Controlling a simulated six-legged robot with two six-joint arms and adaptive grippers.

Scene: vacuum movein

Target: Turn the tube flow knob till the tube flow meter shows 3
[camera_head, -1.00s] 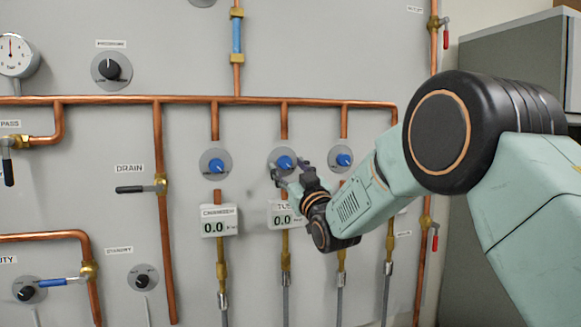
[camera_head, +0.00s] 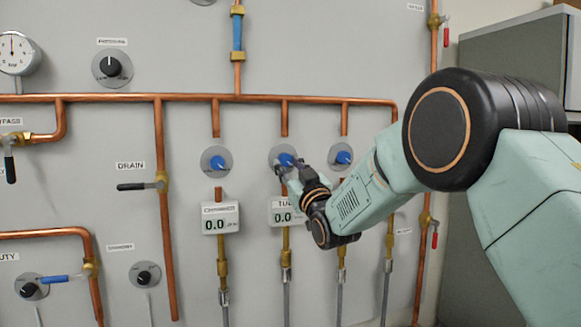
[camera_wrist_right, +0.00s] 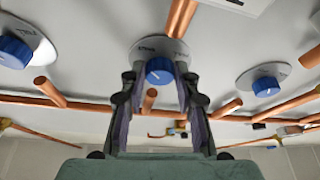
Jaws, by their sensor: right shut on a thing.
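The tube flow knob (camera_head: 286,160) is blue on a round grey plate, the middle of three in a row. My right gripper (camera_head: 286,172) is at this knob, with its fingers on either side of it. In the right wrist view the knob (camera_wrist_right: 159,70) sits between the two fingertips of the gripper (camera_wrist_right: 160,80), which is shut on it. The tube flow meter (camera_head: 284,212) below reads 0.0; its label is partly hidden by my gripper. My left gripper is not in view.
A blue knob (camera_head: 217,162) with the chamber meter (camera_head: 220,218), reading 0.0, is to the left. Another blue knob (camera_head: 343,157) is close on the right, beside my arm. Copper pipes (camera_head: 180,98) run across the grey panel. A grey cabinet (camera_head: 510,70) stands at the right.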

